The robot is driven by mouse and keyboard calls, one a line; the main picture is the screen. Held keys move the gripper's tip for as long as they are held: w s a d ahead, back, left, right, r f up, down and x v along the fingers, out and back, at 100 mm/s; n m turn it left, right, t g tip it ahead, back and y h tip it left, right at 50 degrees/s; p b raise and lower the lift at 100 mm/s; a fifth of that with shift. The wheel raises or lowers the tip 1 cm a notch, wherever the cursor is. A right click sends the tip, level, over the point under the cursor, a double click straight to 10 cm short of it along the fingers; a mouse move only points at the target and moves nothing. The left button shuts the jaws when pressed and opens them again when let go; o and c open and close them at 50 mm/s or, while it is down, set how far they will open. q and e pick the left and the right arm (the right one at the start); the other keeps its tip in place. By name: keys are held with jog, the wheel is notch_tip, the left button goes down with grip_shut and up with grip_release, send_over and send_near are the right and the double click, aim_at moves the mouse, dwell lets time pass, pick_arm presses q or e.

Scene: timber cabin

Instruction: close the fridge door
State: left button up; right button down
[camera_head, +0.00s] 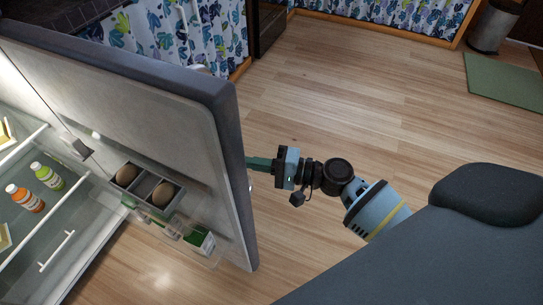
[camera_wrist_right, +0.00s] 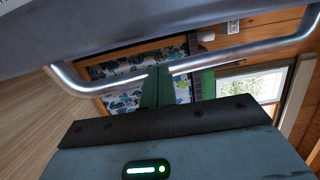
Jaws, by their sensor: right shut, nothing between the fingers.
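The fridge door (camera_head: 150,105) stands wide open at the left of the head view, with its shelved inner side showing. The fridge interior (camera_head: 50,215) is at the lower left. My right gripper (camera_head: 250,163) is at the door's outer side, with its green fingertips by the door's edge; the tips are partly hidden. In the right wrist view, the silver door handle (camera_wrist_right: 240,50) runs across the picture. My right gripper's green fingers (camera_wrist_right: 160,75) are shut and empty, and they cross in front of the bar; I cannot tell if they touch it. My left gripper is out of view.
Orange (camera_head: 25,199) and green-yellow (camera_head: 47,176) bottles stand inside the fridge. Wooden floor (camera_head: 350,100) is clear to the right. A bin (camera_head: 493,28) and green mat (camera_head: 505,80) are far right.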

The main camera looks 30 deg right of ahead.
aim_at(248, 174)
jog(key=shift+s+a+p, duration=0.3)
jog(key=shift+s+a, duration=0.6)
jog(key=shift+a, duration=0.2)
jog(key=shift+s+a, duration=0.1)
jog(key=shift+s, duration=0.05)
